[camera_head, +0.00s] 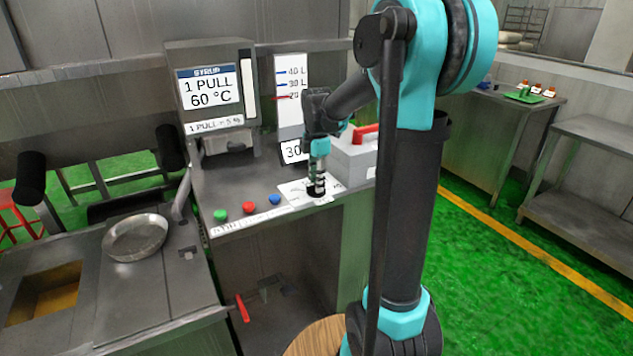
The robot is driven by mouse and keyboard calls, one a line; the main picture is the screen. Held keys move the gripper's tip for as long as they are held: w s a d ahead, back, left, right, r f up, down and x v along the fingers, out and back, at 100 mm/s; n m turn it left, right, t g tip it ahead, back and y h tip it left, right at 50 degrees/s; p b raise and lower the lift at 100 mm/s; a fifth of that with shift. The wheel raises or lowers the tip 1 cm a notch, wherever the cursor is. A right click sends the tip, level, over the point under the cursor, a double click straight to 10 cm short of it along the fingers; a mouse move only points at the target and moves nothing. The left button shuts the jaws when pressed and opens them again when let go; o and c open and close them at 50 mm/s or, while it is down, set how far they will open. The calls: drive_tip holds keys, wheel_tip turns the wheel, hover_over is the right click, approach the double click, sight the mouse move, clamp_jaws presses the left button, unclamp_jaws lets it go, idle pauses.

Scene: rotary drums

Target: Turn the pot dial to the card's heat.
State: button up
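The card (209,86) is on the front of a grey cabinet and reads "SYRUP, 1 PULL, 60 °C". A smaller label under it reads "1 PULL = 5 kg". A white dial plate (292,191) with small dark marks lies on the steel counter. My gripper (317,187) points down over this plate, at its dark dial. The fingertips and the dial overlap in the picture, so I cannot tell whether they touch or how wide the fingers are. The dial's pointer and most scale numbers are hidden or too small to read.
Green (220,214), red (249,207) and blue (274,199) buttons sit left of the plate. A grey box with a red handle (365,133) stands behind it at right. A level gauge (290,90) stands behind; a metal pan (136,236) is at left.

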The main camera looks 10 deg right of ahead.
clamp_jaws()
drive_tip(key=shift+m, duration=0.3)
drive_tip(key=m, duration=1.2)
drive_tip(key=shift+m, duration=0.3)
drive_tip(key=m, duration=0.3)
drive_tip(key=shift+m, duration=0.3)
drive_tip(key=m, duration=0.3)
drive_tip(key=shift+m, duration=0.3)
drive_tip(key=m, duration=0.6)
drive_tip(key=shift+m, duration=0.3)
